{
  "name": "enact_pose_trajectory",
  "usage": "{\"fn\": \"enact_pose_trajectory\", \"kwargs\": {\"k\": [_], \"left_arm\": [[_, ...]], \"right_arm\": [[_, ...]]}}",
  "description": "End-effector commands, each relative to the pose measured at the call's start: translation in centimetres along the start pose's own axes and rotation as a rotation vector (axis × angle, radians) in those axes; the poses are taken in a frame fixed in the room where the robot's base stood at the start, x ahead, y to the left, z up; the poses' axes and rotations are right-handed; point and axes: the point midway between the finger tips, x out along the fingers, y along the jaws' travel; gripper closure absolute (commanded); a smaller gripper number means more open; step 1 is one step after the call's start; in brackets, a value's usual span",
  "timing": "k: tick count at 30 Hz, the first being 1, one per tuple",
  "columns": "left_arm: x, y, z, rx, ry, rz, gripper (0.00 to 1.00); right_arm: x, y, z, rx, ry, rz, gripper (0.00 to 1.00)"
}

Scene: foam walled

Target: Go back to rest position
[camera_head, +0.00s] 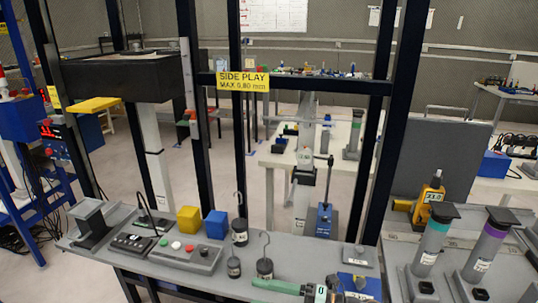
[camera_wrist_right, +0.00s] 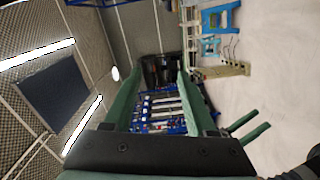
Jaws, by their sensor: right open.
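My right gripper (camera_wrist_right: 173,70) is in its own wrist view, with two green fingers apart and nothing between them. Through the gap I see distant blue shelving, not a work surface. I see no left gripper in the head view. The task names no object. A green and grey item (camera_head: 275,287) lies at the bottom edge of the head view, partly cut off; I cannot tell what it is.
A grey bench (camera_head: 150,265) holds a button box (camera_head: 184,252), yellow (camera_head: 189,219) and blue (camera_head: 215,225) blocks and hooked weights (camera_head: 264,268). Dark posts (camera_head: 396,120) rise before me. Two unidentified green prongs (camera_wrist_right: 249,137) show in the wrist view.

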Motion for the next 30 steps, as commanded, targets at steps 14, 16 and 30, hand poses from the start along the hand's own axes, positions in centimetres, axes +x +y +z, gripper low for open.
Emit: {"fn": "enact_pose_trajectory", "kwargs": {"k": [14, 16, 30], "left_arm": [[-0.6, 0.1, -0.4, 0.001, -0.003, 0.001, 0.50], [-0.7, 0.1, -0.5, 0.001, -0.003, 0.001, 0.50], [-0.8, 0.1, -0.6, 0.001, -0.004, 0.001, 0.50]], "right_arm": [[-11.5, -10.3, 1.2, 0.952, -0.780, 0.518, 0.43], [-14.1, -13.7, 0.1, 1.100, -0.905, 0.531, 0.43], [-21.9, -24.4, -8.2, 1.592, -1.278, 0.485, 0.43]]}}
